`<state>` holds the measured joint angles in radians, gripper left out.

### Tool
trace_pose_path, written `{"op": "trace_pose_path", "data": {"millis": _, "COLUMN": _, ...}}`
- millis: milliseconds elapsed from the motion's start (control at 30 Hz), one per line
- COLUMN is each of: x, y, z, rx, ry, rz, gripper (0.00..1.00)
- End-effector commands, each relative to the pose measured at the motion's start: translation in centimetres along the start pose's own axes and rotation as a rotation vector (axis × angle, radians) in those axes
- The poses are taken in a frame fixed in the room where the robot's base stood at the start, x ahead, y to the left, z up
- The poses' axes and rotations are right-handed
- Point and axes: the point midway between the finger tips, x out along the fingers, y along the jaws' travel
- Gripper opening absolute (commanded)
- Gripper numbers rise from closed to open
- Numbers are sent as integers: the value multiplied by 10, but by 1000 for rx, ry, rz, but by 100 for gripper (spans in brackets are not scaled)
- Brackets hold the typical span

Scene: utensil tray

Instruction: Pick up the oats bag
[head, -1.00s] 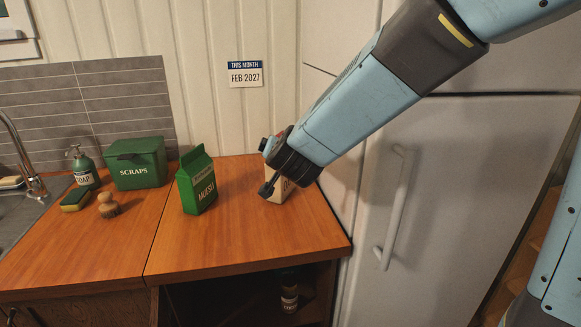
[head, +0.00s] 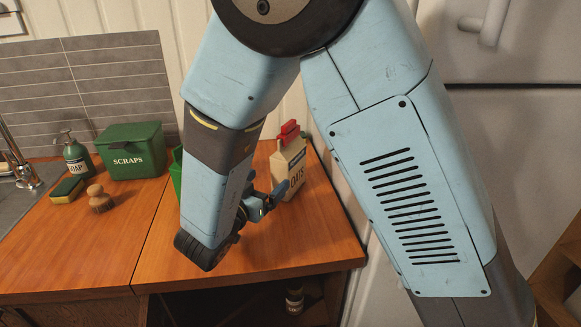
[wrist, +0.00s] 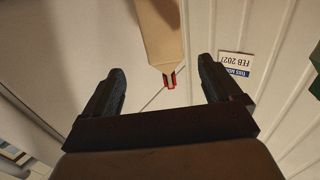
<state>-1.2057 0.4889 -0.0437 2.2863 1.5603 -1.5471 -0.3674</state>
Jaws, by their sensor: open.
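The oats bag (head: 289,169) is a cream carton marked OATS with a red clip (head: 288,132) on top, upright at the back right of the wooden counter. In the wrist view the cream bag (wrist: 158,30) and its red clip lie ahead, between the lines of the two fingers. My gripper (head: 277,192) is open, low in front of the bag at its left side; whether a finger touches it I cannot tell. In the wrist view the space between the fingertips (wrist: 160,85) is empty.
A green muesli carton (head: 176,172) is mostly hidden behind my arm. A green scraps bin (head: 133,152), soap bottle (head: 77,158), sponge (head: 67,190) and brush (head: 100,199) stand left. The white fridge (head: 530,130) is at right. The counter's front right is clear.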

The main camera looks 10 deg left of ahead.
Motion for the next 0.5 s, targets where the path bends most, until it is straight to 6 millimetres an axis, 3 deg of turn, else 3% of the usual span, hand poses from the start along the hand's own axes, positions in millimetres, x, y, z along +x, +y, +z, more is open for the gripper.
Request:
{"op": "trace_pose_path", "data": {"millis": 233, "x": 47, "y": 2, "z": 0, "rx": 0, "ry": -1, "rz": 8, "gripper": 92}}
{"op": "trace_pose_path", "data": {"millis": 500, "x": 71, "y": 1, "z": 0, "rx": 1, "ry": -2, "rz": 5, "gripper": 92}}
